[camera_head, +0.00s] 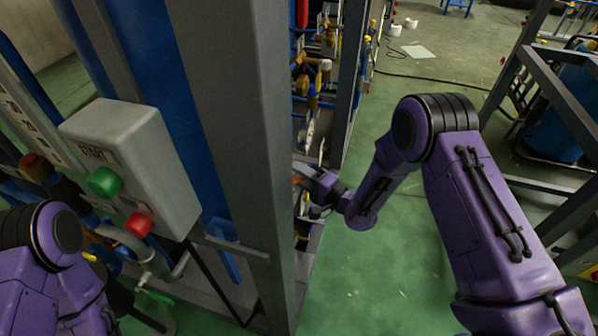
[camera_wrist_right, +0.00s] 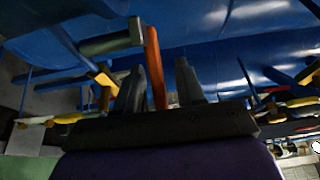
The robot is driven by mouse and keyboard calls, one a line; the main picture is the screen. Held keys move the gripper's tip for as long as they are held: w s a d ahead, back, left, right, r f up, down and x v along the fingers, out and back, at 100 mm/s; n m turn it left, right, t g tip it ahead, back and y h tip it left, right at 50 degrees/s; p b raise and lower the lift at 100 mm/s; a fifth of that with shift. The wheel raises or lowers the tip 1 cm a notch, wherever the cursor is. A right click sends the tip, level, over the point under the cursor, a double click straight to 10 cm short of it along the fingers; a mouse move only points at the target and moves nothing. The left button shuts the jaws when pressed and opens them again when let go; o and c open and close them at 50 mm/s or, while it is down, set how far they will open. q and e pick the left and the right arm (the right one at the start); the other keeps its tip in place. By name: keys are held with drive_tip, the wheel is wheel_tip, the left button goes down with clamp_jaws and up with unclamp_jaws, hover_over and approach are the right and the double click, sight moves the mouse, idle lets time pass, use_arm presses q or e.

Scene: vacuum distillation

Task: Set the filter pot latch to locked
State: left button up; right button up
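In the right wrist view, an orange bar (camera_wrist_right: 155,68) hangs from a grey-green cylindrical piece (camera_wrist_right: 112,42) in front of a large blue surface. It may be the filter pot latch; its setting cannot be read. My right gripper (camera_wrist_right: 162,82) is open, its two dark fingers apart. The bar shows between them, closer to the left finger; I cannot tell whether they touch. In the head view my right gripper (camera_head: 318,188) reaches behind the grey post, which hides part of the scene there. My left gripper is out of view; only purple left arm links show at lower left.
A grey post (camera_head: 232,150) stands left of my right gripper. A control box (camera_head: 135,165) with green and red buttons is at left. Pipes and valves (camera_head: 315,90) fill the rack behind the post. Green floor (camera_head: 360,270) is open to the right.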

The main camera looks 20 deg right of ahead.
drive_tip(key=shift+w+a, duration=0.15)
drive_tip(key=shift+w, duration=0.1)
clamp_jaws()
drive_tip(key=shift+s+m+t+h, duration=0.15)
drive_tip(key=shift+m+t+h, duration=0.15)
drive_tip(key=shift+h, duration=0.1)
drive_tip(key=shift+s+m+t+h, duration=0.35)
drive_tip(key=shift+m+t+h, duration=0.15)
drive_tip(key=shift+m+h, duration=0.5)
drive_tip(key=shift+s+d+m+t+h+b, duration=0.2)
drive_tip(key=shift+m+h, duration=0.35)
drive_tip(key=shift+h, duration=0.45)
drive_tip(key=shift+s+d+m+t+h+b, duration=0.1)
drive_tip(key=shift+s+m+t+h, duration=0.15)
drive_tip(key=shift+m+h, duration=0.55)
drive_tip(key=shift+s+d+m+t+h+b, duration=0.15)
drive_tip(key=shift+s+m+t+h, duration=0.15)
drive_tip(key=shift+h, duration=0.9)
drive_tip(key=shift+a, duration=0.1)
